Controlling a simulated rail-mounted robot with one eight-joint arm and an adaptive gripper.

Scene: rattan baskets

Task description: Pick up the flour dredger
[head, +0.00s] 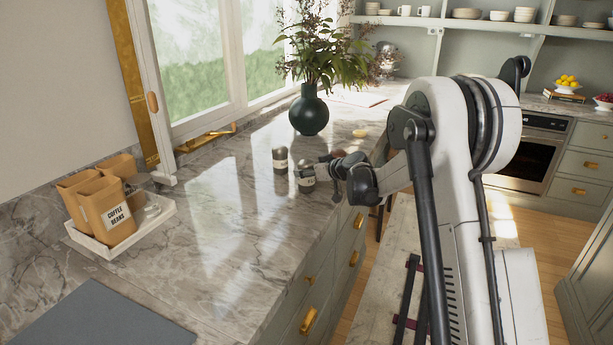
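Two small shakers with dark rounded tops and pale labels stand on the marble counter. One (280,160) is farther back and to the left, standing clear of my gripper. The other (306,183) is nearer and to the right, close to the counter's front edge. The labels are too small to read, so I cannot tell which is the flour dredger. My gripper (314,171) is low over the counter, at the nearer shaker, with its fingers overlapping the top in this view. Whether they touch or hold it, I cannot tell.
A white tray (142,236) with coffee canisters stands on the left. A dark green vase (309,114) with plants is behind the shakers. A small yellowish item (360,133) lies right of it. A grey mat (105,318) lies in front. The middle of the marble counter (220,235) is clear.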

